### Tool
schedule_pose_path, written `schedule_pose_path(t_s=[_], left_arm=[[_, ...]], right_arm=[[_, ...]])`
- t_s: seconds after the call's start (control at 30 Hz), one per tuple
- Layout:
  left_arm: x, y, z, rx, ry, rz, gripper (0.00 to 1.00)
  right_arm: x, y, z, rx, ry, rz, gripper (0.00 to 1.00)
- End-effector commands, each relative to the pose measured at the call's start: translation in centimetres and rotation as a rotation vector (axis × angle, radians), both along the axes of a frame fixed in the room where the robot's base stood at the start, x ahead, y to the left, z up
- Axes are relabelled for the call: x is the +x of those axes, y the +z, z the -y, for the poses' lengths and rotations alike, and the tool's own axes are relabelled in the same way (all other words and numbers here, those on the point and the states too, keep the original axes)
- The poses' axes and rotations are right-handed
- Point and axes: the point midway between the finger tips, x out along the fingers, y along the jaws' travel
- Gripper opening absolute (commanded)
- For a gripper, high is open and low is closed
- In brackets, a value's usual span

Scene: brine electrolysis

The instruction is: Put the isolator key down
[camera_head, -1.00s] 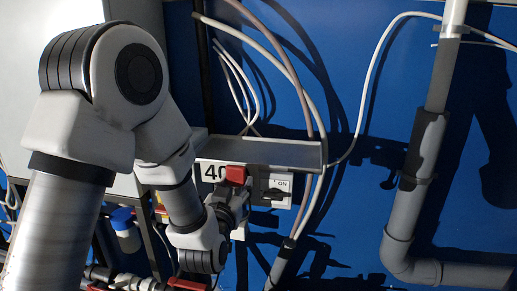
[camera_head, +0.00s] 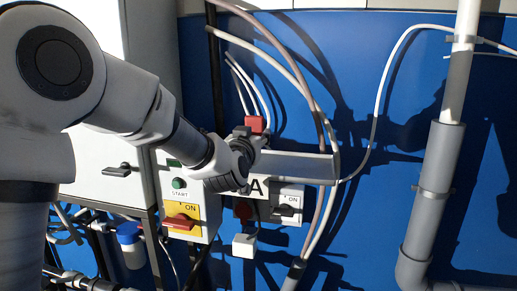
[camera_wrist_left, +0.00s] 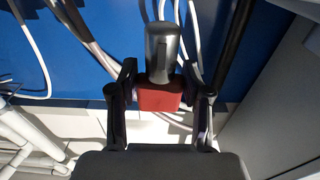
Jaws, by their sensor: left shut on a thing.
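The isolator key has a red head and a grey metal cylinder. My left gripper (camera_head: 254,138) is shut on it, and the red head (camera_head: 256,124) shows above the far-left end of a grey shelf (camera_head: 290,166). In the left wrist view the key's red block (camera_wrist_left: 160,96) sits between the two dark fingers, with its metal cylinder (camera_wrist_left: 162,48) pointing away from the palm. I cannot tell whether the key touches the shelf. My right gripper is not in view.
Below the shelf are a dark red knob (camera_head: 243,210) and a grey rotary switch (camera_head: 288,209). A yellow panel with a red handle (camera_head: 180,222) is at the left. Cables (camera_head: 318,110) pass the shelf's right part. A grey pipe (camera_head: 440,165) stands further right.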

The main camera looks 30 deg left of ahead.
Motion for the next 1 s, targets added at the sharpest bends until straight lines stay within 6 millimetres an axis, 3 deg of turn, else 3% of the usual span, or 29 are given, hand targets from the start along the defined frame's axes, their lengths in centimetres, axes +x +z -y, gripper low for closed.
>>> schedule_pose_path(t_s=[0.1, 0.2, 0.43, 0.77, 0.8, 0.83, 1.0], left_arm=[[2.4, 0.1, -0.4, 0.001, 0.0, -0.001, 0.07], [3.3, -0.3, -0.6, 0.0, 0.0, -0.002, 0.07], [3.4, -3.6, -0.6, 0.0, 0.0, -0.001, 0.07], [3.3, -4.3, -0.6, 0.0, 0.0, 0.001, 0.07], [3.3, -4.1, -0.6, 0.0, 0.0, 0.0, 0.62], [3.3, -4.1, -0.6, 0.0, 0.0, 0.0, 0.73], [3.3, -4.1, -0.6, 0.0, 0.0, 0.0, 0.73]], right_arm=[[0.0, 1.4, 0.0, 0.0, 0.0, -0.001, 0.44], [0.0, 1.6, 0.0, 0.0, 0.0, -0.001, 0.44], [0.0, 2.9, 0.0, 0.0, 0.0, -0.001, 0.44], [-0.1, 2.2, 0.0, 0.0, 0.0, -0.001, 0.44], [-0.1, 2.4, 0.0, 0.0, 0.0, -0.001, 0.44], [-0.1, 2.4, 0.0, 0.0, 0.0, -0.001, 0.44], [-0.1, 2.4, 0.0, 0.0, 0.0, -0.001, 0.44]])
